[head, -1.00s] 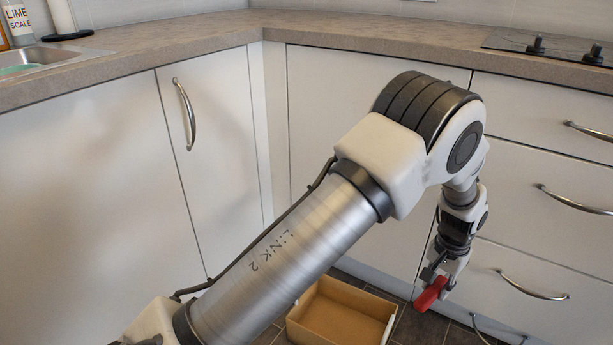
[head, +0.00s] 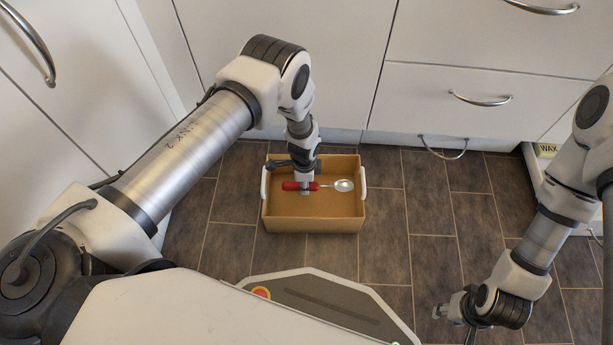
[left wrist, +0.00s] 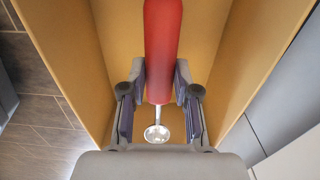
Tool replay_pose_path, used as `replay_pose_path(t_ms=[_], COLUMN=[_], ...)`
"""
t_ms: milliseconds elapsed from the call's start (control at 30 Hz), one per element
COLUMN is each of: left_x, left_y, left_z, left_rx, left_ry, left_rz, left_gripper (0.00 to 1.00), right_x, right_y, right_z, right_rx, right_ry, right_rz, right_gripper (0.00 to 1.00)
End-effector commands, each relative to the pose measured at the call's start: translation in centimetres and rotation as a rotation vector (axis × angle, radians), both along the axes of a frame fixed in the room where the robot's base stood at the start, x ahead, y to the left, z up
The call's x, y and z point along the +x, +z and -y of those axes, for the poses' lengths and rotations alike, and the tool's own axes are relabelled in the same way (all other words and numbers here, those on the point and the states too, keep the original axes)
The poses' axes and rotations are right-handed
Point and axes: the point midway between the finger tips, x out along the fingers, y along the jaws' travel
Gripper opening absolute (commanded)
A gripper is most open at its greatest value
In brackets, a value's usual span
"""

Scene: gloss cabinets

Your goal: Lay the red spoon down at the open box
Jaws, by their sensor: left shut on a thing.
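The red spoon, with a red handle (head: 291,186) and a shiny metal bowl (head: 344,185), lies level across the open box (head: 312,225) in the head view. My left gripper (head: 304,188) points down at the box and is shut on the red handle. Whether the spoon touches the box floor I cannot tell. My right gripper (head: 455,322) is low at the right, its fingers apart and empty.
White cabinets and drawers (head: 460,100) with metal handles stand behind the box. An open drawer (head: 546,152) with a WAX label is at the right. The dark tiled floor (head: 410,240) is clear right of the box.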

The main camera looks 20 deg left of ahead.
Motion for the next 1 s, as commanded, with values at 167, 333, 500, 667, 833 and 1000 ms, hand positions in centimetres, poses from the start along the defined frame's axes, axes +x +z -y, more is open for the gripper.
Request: replay_pose_path(t_ms=[167,333,500,667,833,1000], left_x=[0.0,0.0,0.0,0.0,0.0,0.0], left_y=[0.1,-1.0,-3.3,-5.7,-8.0,-9.4], left_z=[-0.1,-0.2,-0.2,-0.2,-0.2,-0.2], left_rx=[0.0,0.0,0.0,-0.001,0.0,0.0], left_ry=[0.003,0.003,0.004,0.005,0.004,0.004], left_rz=[-0.001,-0.001,-0.001,-0.002,-0.001,-0.001], left_gripper=[0.0,0.0,0.0,0.0,0.0,0.0], right_x=[0.0,0.0,0.0,0.0,0.1,0.2], right_y=[0.2,-0.6,-2.6,-4.5,-6.4,-7.4], right_z=[0.0,0.0,0.0,0.0,0.0,0.1], right_rx=[0.0,0.0,0.0,0.0,-0.001,-0.001], right_ry=[0.0,0.001,0.001,0.0,-0.004,-0.007], right_rz=[0.0,0.0,0.0,0.001,0.003,0.005], right_gripper=[0.4,0.4,0.4,0.4,0.4,0.4])
